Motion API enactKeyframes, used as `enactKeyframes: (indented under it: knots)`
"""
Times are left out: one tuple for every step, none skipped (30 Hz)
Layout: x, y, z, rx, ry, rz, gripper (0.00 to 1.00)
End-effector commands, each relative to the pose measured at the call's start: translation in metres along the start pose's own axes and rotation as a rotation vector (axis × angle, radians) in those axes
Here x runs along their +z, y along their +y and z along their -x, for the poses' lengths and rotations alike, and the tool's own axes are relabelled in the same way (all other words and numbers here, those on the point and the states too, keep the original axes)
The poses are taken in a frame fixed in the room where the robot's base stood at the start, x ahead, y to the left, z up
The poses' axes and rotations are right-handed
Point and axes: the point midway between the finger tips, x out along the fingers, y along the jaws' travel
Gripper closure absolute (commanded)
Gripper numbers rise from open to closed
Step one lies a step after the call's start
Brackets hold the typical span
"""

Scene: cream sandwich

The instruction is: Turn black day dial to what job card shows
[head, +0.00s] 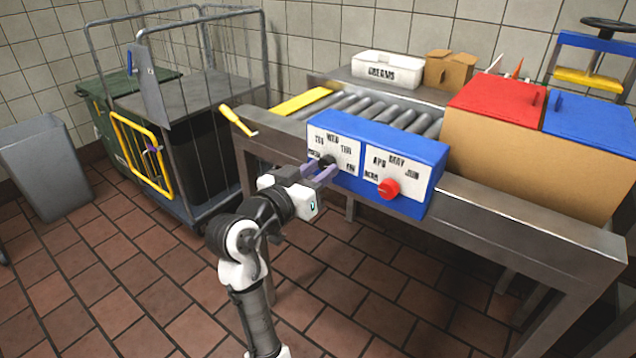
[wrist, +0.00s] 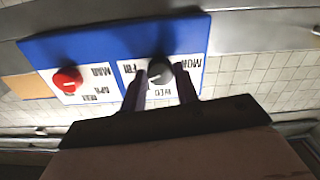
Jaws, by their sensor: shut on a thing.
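The black day dial (head: 326,161) sits on the left white panel of a blue box (head: 385,140) at the front of the conveyor table. Day labels, among them WED, THU and FRI, ring it. In the wrist view the dial (wrist: 160,70) appears upside down, between the two fingers. My gripper (head: 328,171) is shut on the dial, with its purple-grey fingers (wrist: 161,88) on either side of it. The dial's pointer is too small and covered to read. I cannot make out a job card in either view.
A red month dial (head: 389,188) sits right of the black dial on the same box. The table edge (head: 540,235) runs to the right. A wire cage trolley (head: 190,100) stands at the left. The tiled floor in front is clear.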

Motion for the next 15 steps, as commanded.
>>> enactKeyframes:
  knots:
    - [0.0042, -0.0013, 0.0007, -0.002, 0.0, -0.04, 0.92]
    - [0.004, -0.0014, 0.0008, -0.002, 0.0, -0.065, 0.92]
    - [0.004, -0.0014, 0.0007, -0.002, 0.0, -0.095, 0.92]
    - [0.0041, -0.0014, 0.0007, -0.002, -0.001, -0.117, 0.92]
    - [0.0039, -0.0013, 0.0006, -0.002, -0.001, -0.138, 0.92]
    - [0.0036, -0.0011, 0.0005, -0.001, -0.001, -0.165, 0.92]
    - [0.0035, -0.0011, 0.0004, -0.001, -0.001, -0.184, 0.92]
    - [0.0034, -0.0011, 0.0004, -0.001, -0.002, -0.201, 0.92]
    - [0.0032, -0.0011, 0.0004, -0.001, -0.002, -0.223, 0.92]
    - [0.003, -0.0012, 0.0004, -0.001, -0.001, -0.238, 0.92]
    - [0.0026, -0.0012, 0.0005, -0.001, -0.001, -0.251, 0.93]
    - [0.0022, -0.0013, 0.0005, -0.001, -0.001, -0.269, 0.93]
    - [0.002, -0.0013, 0.0006, -0.001, -0.001, -0.28, 0.93]
    - [0.0019, -0.0013, 0.0006, -0.001, -0.001, -0.29, 0.93]
    - [0.0018, -0.0014, 0.0006, -0.001, -0.001, -0.303, 0.93]
